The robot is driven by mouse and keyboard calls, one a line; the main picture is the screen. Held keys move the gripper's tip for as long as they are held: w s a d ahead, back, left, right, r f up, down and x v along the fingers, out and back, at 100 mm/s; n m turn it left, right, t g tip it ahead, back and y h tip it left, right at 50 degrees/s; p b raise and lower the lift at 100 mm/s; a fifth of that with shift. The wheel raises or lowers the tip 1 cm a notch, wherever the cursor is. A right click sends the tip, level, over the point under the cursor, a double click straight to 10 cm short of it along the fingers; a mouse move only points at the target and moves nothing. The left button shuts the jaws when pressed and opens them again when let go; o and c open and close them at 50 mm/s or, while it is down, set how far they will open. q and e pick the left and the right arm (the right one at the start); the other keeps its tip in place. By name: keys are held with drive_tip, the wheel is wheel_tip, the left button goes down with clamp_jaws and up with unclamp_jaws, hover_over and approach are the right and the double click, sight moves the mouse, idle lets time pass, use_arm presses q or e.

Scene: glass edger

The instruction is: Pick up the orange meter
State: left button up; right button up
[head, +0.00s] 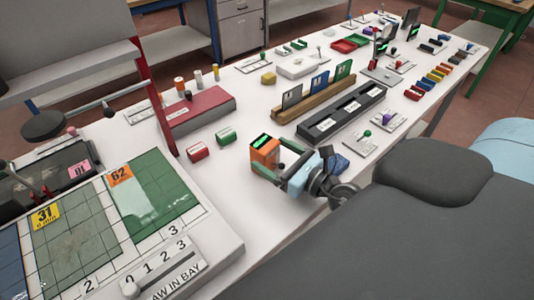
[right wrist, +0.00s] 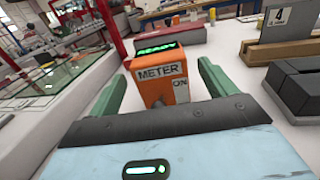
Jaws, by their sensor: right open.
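The orange meter (head: 264,150) stands upright on the white table in the head view, with a green lit display on top. In the right wrist view the meter (right wrist: 160,75) shows its "METER" and "ON" labels and sits between the fingers. My right gripper (head: 278,162) is open, with one green finger on each side of the meter; in the right wrist view (right wrist: 163,85) there are gaps between the fingers and the meter. The meter's lower part is partly hidden by the gripper body. My left gripper is not in view.
A glass-grid board (head: 150,195) fills the left front.

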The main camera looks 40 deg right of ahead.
drive_tip(key=shift+x, duration=0.95)
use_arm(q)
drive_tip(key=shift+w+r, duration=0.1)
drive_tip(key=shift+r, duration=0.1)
use_arm(e)
drive_tip(key=shift+c, duration=1.1)
drive_tip(key=shift+d, duration=0.1)
drive_tip(key=c, duration=0.9)
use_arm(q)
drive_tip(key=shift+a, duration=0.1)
use_arm(e)
drive_tip(key=shift+c, duration=0.4)
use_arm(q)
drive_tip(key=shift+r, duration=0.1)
use_arm(e)
drive_tip(key=shift+r, duration=0.15)
